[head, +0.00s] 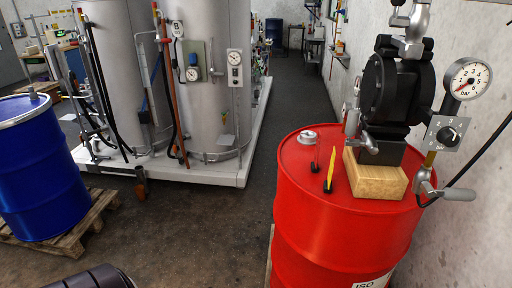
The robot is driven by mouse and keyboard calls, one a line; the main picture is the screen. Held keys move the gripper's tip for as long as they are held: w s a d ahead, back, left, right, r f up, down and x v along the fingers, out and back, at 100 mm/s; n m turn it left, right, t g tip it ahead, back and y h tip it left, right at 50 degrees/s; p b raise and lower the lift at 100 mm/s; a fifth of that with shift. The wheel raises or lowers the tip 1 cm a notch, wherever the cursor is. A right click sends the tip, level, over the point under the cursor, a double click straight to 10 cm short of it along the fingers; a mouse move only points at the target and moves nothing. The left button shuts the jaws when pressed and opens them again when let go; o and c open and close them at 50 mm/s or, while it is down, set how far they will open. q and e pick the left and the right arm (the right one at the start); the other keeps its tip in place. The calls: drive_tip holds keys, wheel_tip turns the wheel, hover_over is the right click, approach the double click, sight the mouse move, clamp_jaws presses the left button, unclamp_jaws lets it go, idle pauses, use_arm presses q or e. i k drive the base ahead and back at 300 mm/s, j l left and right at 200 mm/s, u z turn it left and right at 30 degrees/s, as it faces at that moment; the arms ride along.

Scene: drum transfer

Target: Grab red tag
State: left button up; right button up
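A thin red upright piece (317,157), possibly the red tag, stands on a small dark base on top of the red drum (335,235). It looks narrow, seen nearly edge-on. A yellow upright piece (331,168) on a similar dark base stands just to its right and nearer. A silver cap (307,137) sits behind them on the drum lid. Neither of my grippers shows in the head view. A dark rounded part at the bottom left edge may be part of my arm.
A black pump on a wooden block (375,176) stands on the drum's right, with a pressure gauge (467,78) and metal fittings beside it. A blue drum (40,165) stands on a pallet (98,208) at left. Grey tanks stand behind. Floor between the drums is clear.

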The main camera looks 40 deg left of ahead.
sight(315, 167)
drive_tip(key=u, duration=0.9)
drive_tip(key=i+j+z, duration=0.1)
drive_tip(key=j, duration=0.3)
drive_tip(key=i+j+z, duration=0.1)
drive_tip(key=j, duration=0.3)
drive_tip(key=i+j, duration=0.15)
drive_tip(key=j, duration=0.25)
drive_tip(key=z, duration=0.05)
